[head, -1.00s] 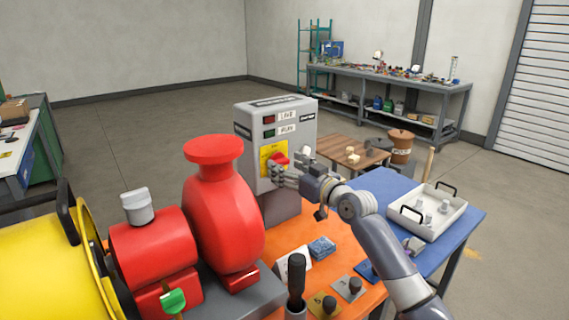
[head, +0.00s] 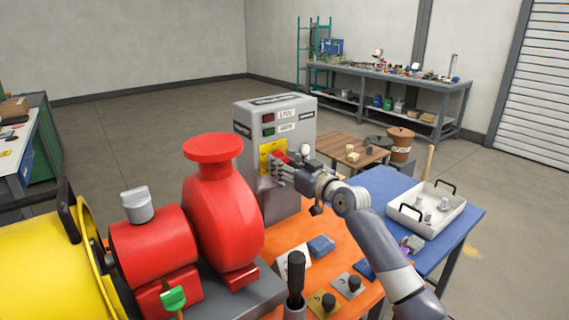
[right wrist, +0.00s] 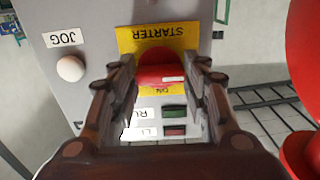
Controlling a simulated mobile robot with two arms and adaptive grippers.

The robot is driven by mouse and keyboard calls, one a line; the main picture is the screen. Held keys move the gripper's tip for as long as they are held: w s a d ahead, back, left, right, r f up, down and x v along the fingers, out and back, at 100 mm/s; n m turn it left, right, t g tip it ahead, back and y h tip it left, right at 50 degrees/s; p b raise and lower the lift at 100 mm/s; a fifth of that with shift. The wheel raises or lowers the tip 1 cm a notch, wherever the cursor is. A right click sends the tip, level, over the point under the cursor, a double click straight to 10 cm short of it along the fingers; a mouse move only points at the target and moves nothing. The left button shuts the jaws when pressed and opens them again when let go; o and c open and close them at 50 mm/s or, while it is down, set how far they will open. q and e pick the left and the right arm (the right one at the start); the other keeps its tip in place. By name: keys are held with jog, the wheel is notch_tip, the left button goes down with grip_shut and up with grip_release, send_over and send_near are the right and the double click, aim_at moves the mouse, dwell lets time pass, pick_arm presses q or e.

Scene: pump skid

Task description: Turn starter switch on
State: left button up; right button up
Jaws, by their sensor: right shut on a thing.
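The grey starter box (head: 300,128) stands behind the red pump, with a red lamp and a green lamp by white labels on its front. The red starter switch (right wrist: 158,68) sits on a yellow plate (right wrist: 185,36) marked STARTER and ON; the right wrist view shows it upside down. My right gripper (head: 275,170) is at the switch, and its two fingers (right wrist: 165,80) stand on either side of the red knob, shut on it. In the head view the fingers partly hide the knob. Both lamps look dark. My left gripper is not in view.
A white JOG button (right wrist: 70,68) is beside the switch. The red pump (head: 222,205) stands close left of the box. A blue block (head: 321,245) and tagged knobs lie on the orange top. A white tray (head: 437,208) is on the blue table.

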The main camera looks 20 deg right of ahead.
jog(key=m+p, duration=0.2)
jog(key=m, duration=0.2)
jog(key=m+p, duration=0.2)
jog(key=m, duration=0.2)
jog(key=shift+m, duration=0.4)
jog(key=m+p, duration=0.2)
jog(key=m, duration=0.3)
jog(key=shift+p, duration=0.3)
jog(key=shift+f+m+p, duration=0.1)
jog(key=shift+m+p, duration=0.75)
jog(key=shift+m, duration=1.15)
jog(key=o, duration=1.1)
jog(key=shift+c, duration=0.2)
